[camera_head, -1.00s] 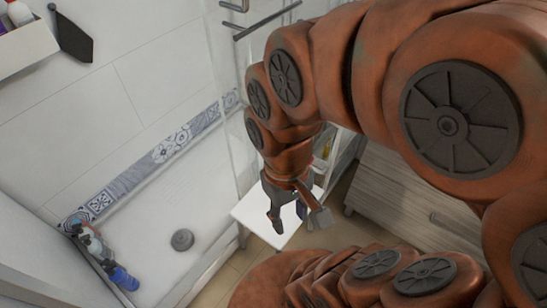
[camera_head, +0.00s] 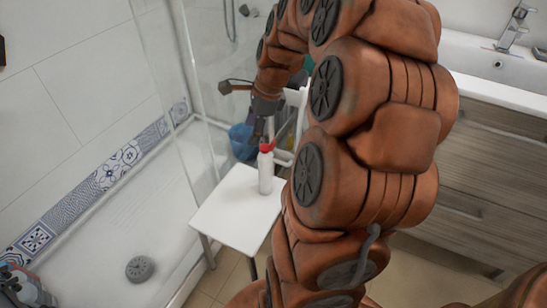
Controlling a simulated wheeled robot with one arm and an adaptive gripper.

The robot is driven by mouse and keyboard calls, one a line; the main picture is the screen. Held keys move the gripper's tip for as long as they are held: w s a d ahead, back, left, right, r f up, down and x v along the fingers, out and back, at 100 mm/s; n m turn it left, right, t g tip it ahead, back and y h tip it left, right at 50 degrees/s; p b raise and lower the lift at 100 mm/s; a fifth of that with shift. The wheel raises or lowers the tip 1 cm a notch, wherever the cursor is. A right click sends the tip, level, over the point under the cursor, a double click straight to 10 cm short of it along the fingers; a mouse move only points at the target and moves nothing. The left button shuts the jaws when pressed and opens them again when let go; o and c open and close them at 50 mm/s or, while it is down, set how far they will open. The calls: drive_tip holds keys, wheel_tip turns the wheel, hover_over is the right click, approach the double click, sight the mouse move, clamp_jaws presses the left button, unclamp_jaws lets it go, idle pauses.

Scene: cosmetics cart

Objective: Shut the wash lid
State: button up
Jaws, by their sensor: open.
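A white wash bottle (camera_head: 265,174) stands upright near the back of a small white table (camera_head: 233,215). Its red lid (camera_head: 267,147) is on top, with a small part sticking up; it is too small to tell exactly how far the lid is open. My gripper (camera_head: 264,132) is open, fingers pointing down, just above and behind the lid. I cannot tell whether a finger touches the lid. My arm hides the table's right side and what lies behind it.
A glass shower panel (camera_head: 190,100) and the shower tray (camera_head: 120,215) lie left of the table. A blue item (camera_head: 242,142) is behind the bottle. A sink (camera_head: 495,68) and wooden cabinet (camera_head: 475,165) stand at right. The table's front left is clear.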

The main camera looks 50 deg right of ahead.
sight(274, 142)
drive_tip(key=d+f+m+t+b, duration=0.1)
drive_tip(key=d+f+m+b, duration=0.1)
drive_tip(key=d+f+m, duration=0.3)
drive_tip(key=d+f+m+b, duration=0.1)
drive_tip(key=d+m, duration=0.1)
drive_tip(key=d, duration=0.4)
drive_tip(key=shift+h, duration=0.3)
drive_tip(key=shift+b+x, duration=0.65)
drive_tip(key=shift+x, duration=3.05)
drive_tip(key=shift+d, duration=0.15)
drive_tip(key=shift+c, duration=0.3)
drive_tip(key=c, duration=1.1)
